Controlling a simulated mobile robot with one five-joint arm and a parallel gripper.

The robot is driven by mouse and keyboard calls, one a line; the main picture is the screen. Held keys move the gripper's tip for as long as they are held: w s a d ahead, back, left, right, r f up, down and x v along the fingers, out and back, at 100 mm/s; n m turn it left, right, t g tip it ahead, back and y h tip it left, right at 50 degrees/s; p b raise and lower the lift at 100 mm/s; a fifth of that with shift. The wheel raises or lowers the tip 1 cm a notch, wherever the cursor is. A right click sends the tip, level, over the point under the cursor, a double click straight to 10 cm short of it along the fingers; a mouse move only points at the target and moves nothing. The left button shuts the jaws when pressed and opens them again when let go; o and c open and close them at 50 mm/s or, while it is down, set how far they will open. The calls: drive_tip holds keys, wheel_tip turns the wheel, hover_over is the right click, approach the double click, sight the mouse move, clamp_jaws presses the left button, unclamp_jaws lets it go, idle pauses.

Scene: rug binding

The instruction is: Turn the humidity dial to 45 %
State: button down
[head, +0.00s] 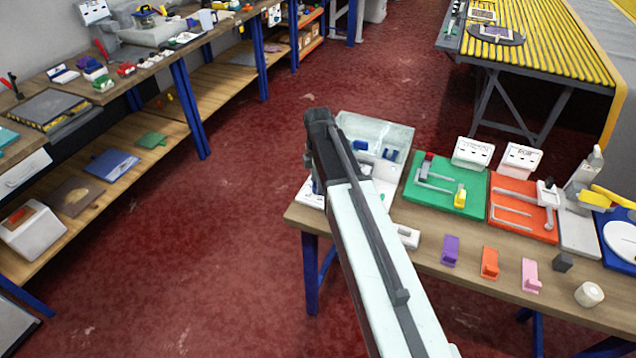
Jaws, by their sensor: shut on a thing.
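A white panel (309,196) with small dark marks shows partly at the left of the arm, on the table corner. I cannot make out the humidity dial or its setting.
The right-hand table (425,258) holds a pale see-through box (402,134), a green board (417,202), an orange board (510,226) and small coloured blocks. A long workbench (172,82) runs along the left. Red floor (215,250) between them is clear.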

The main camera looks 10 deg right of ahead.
drive_tip(key=n, duration=0.4)
drive_tip(key=shift+d+n, duration=0.15)
drive_tip(key=shift+n, duration=0.15)
drive_tip(key=n, duration=0.4)
drive_tip(key=shift+n, duration=0.3)
drive_tip(key=c, duration=0.9)
unclamp_jaws()
drive_tip(key=shift+c, duration=0.2)
drive_tip(key=shift+r, duration=0.1)
wheel_tip(320, 180, up, 8)
drive_tip(key=p, duration=0.8)
drive_tip(key=shift+f, duration=0.2)
